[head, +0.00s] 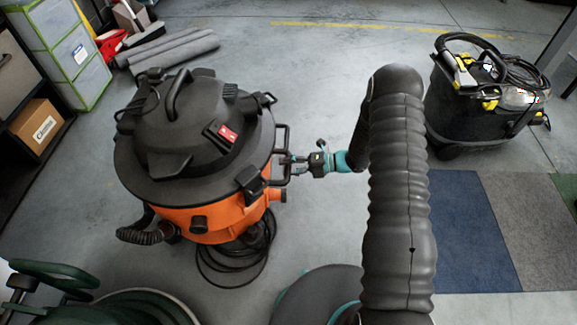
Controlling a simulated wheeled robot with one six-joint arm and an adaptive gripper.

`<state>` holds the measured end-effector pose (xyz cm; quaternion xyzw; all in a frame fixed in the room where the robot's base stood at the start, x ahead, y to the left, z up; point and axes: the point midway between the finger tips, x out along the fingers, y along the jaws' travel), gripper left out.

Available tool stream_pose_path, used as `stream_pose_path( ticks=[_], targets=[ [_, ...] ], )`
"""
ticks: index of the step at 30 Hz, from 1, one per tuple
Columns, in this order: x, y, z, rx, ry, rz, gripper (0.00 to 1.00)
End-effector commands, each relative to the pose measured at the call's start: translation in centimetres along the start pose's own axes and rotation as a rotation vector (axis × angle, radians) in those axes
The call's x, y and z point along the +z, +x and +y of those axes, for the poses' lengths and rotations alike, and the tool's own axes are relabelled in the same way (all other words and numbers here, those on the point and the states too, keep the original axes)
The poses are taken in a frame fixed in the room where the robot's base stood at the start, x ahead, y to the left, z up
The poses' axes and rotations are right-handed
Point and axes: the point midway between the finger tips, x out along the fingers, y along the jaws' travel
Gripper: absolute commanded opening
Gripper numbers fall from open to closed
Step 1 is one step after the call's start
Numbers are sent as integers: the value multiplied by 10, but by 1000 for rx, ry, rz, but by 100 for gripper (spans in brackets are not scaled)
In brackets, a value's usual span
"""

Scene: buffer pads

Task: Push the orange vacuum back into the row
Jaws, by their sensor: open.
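The orange vacuum (205,217) stands upright on the grey floor left of centre in the head view. It has a black domed lid with a red switch, a dark hose at its lower left and a coiled black cable at its base. My gripper (287,167) is at the vacuum's right side, by the black handle bar (281,152) there. The jaws are open. Whether the fingers touch the bar or only reach around it, I cannot tell. My arm comes in from the right and hides part of the floor.
A black and yellow cleaning machine (470,105) stands at the upper right. Blue (468,230) and grey mats (535,225) lie at the right. Dark green equipment (110,308) is at the lower left. Rolled grey mats (175,47) lie behind the vacuum. A shelf with a box (40,125) stands left.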

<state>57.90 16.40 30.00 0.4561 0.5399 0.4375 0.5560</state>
Motion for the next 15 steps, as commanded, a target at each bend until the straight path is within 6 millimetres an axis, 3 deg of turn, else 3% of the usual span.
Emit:
stream_pose_path(
  ticks=[6,12,15],
  targets=[
    [0,0,0,0,0,0,47],
    [0,0,0,0,0,0,0],
    [0,0,0,0,0,1,0]
  ],
)
